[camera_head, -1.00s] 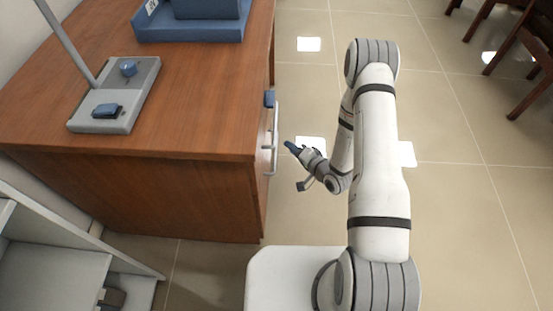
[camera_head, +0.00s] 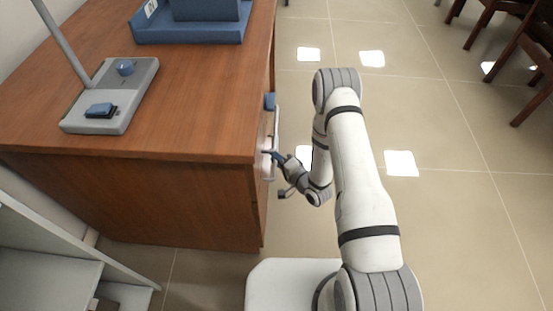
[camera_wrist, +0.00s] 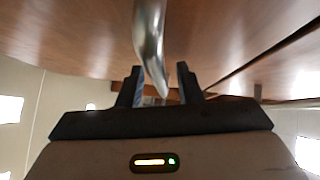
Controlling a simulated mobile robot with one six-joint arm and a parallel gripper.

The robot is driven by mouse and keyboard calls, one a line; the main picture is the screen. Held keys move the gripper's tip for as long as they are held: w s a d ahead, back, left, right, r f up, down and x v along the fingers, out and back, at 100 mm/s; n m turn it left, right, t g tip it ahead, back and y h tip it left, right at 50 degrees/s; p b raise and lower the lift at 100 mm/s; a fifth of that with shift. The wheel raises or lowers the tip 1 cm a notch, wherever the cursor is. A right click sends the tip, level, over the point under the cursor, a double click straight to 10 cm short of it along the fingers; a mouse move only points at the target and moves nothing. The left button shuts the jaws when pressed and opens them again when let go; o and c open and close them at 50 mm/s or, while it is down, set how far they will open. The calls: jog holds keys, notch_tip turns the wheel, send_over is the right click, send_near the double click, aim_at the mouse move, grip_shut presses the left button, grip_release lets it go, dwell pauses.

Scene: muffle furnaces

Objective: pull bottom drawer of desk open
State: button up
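The wooden desk (camera_head: 200,120) stands at the left in the head view, its drawer side facing right toward my arm. Metal handles (camera_head: 276,130) run along that side, seen edge-on. My gripper (camera_head: 270,155) is at the drawer side, close to the handles. In the wrist view a curved metal handle (camera_wrist: 150,45) comes down from the wooden front toward the gap between my two dark fingers (camera_wrist: 159,85). The fingers are apart, one on each side of the handle's end. I see no clear finger contact. Which drawer this handle belongs to cannot be told.
A grey stand (camera_head: 112,100) with blue parts and a blue tray (camera_head: 190,30) sit on the desk. A grey shelf unit (camera_head: 60,265) is at the lower left. Wooden chairs (camera_head: 515,55) are at the upper right. The tiled floor (camera_head: 450,220) at the right is clear.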

jog(key=shift+c, duration=0.5)
grip_shut()
